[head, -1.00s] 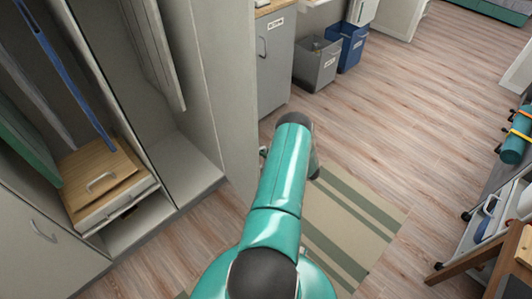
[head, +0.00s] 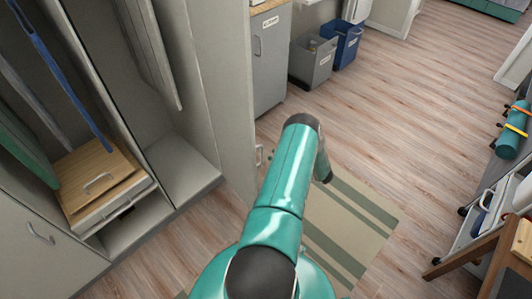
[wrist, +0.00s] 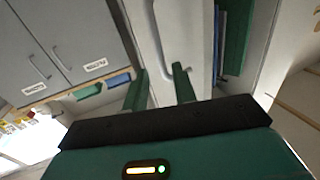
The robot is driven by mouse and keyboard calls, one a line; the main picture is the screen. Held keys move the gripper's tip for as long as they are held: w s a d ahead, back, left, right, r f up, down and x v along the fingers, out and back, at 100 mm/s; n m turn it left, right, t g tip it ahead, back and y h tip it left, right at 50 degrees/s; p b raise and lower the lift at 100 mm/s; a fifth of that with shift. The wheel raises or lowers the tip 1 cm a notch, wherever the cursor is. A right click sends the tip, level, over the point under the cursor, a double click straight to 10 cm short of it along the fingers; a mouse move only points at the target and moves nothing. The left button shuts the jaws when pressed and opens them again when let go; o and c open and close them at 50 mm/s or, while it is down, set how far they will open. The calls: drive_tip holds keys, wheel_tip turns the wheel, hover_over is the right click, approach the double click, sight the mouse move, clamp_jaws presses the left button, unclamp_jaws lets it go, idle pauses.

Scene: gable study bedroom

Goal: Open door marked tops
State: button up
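In the head view, a pale grey door (head: 228,95) stands swung out from the right compartment of the open wardrobe (head: 180,165). A small handle (head: 259,155) shows at its outer edge. I cannot read a "tops" mark on it. In the wrist view, a pale door panel (wrist: 195,30) carries a curved handle (wrist: 160,40). My gripper (wrist: 161,90) is open, its two green fingers apart. Nothing shows held between them. The handle's end is close to the right finger; I cannot tell whether they touch. My arm hides the gripper in the head view.
Hanging clothes (head: 62,75) and a wooden-topped drawer (head: 98,180) are inside the wardrobe. A grey cabinet (head: 270,70), a grey bin (head: 312,63) and a blue bin (head: 342,45) stand beyond. A striped rug (head: 350,225) lies beside my arm. A wooden stand (head: 485,255) is at right.

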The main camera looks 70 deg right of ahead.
drive_tip(key=s, duration=0.7)
drive_tip(key=shift+a, duration=0.15)
drive_tip(key=shift+s, duration=0.1)
